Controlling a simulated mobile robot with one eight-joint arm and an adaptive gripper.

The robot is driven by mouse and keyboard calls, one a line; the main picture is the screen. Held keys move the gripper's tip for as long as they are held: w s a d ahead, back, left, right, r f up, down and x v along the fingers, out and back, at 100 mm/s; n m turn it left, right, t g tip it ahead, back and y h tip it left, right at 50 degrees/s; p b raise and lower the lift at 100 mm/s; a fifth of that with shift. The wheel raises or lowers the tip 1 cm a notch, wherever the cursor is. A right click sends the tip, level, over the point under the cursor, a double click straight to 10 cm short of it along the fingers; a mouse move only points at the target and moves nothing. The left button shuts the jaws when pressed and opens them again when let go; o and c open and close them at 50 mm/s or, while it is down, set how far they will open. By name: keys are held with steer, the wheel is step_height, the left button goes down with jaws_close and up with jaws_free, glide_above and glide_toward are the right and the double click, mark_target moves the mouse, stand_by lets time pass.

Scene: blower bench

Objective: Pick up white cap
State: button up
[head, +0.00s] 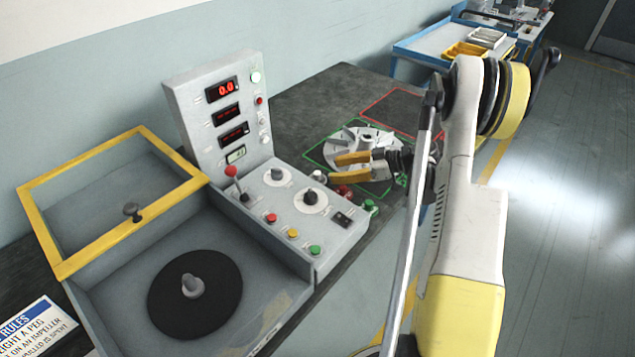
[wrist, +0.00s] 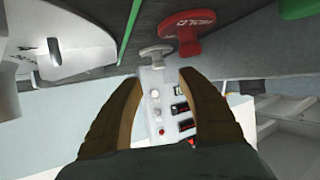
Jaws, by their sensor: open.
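The white cap (head: 319,177) sits on the dark bench top just right of the control panel, at the left end of a short row of caps. In the wrist view the white cap (wrist: 155,52) shows just beyond and between my fingertips. My gripper (head: 337,168) is open and empty, pointing left over the bench beside the impeller. Its two fingers also show in the wrist view (wrist: 162,80), apart from each other and not around the cap. A red cap (wrist: 187,28) with lettering lies right beside the white one.
A green cap (head: 370,206) is at the row's right end, near the bench edge. The pale impeller (head: 350,138) lies in a green outline behind my fingers. The control panel (head: 297,205) stands close left. A red-outlined area (head: 400,108) behind is clear.

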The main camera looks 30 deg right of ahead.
mark_target(319, 173)
steer(key=b+x, duration=0.1)
steer(key=x, duration=0.1)
steer(key=b+x, duration=0.1)
steer(key=x, duration=0.1)
steer(key=b+x, duration=0.1)
steer(key=x, duration=0.2)
steer(key=shift+d+f, duration=0.1)
steer(key=shift+f, duration=0.2)
steer(key=shift+r, duration=0.1)
jaws_close()
